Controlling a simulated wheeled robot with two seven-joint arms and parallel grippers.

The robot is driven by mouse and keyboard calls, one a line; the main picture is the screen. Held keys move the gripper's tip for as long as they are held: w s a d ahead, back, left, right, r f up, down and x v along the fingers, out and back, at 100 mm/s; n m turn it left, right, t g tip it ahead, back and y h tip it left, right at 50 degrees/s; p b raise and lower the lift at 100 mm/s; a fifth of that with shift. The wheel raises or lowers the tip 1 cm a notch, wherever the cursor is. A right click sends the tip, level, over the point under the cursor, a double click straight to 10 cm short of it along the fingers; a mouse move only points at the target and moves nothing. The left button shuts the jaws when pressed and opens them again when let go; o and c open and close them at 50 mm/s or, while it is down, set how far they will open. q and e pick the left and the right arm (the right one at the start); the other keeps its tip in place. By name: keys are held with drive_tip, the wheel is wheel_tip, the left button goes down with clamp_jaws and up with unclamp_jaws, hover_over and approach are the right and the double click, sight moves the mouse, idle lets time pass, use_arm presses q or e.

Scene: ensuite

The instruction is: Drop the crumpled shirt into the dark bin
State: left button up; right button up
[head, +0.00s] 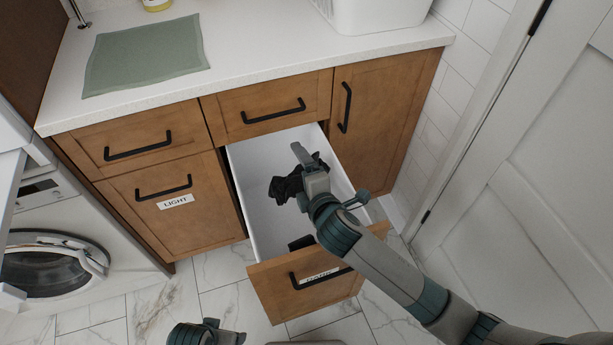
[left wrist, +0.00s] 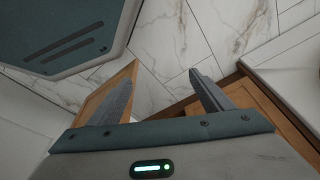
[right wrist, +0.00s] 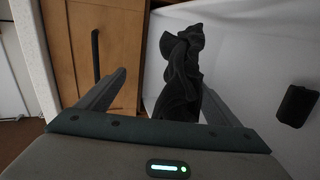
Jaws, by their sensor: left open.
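The crumpled shirt (head: 285,188) is black and shows at my right gripper (head: 306,158), over the white inside of the pulled-out drawer bin (head: 252,165). The bin's front label is too small to read. In the right wrist view the shirt (right wrist: 180,78) hangs long and bunched beyond the fingers, partly behind the right finger. The fingers of my right gripper (right wrist: 163,82) stand wide apart, not closed on it. I cannot tell whether the shirt touches a finger or the bin. My left gripper (left wrist: 160,92) is open and empty above the floor.
A small black thing (right wrist: 297,105) is inside the bin near its front. A closed cabinet front labelled LIGHT (head: 176,202) is to the left. A washing machine (head: 50,265) stands far left; a white door (head: 520,190) is at right. The counter holds a green mat (head: 145,55) and a white basket (head: 375,14).

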drive_tip(key=shift+s, duration=0.1)
use_arm(q)
drive_tip(key=shift+a+f+p, duration=0.1)
drive_tip(key=shift+f+p, duration=0.5)
drive_tip(key=shift+f, duration=1.05)
use_arm(e)
drive_tip(key=v, duration=1.7)
drive_tip(key=shift+r, duration=0.2)
use_arm(q)
drive_tip(key=shift+r, duration=0.15)
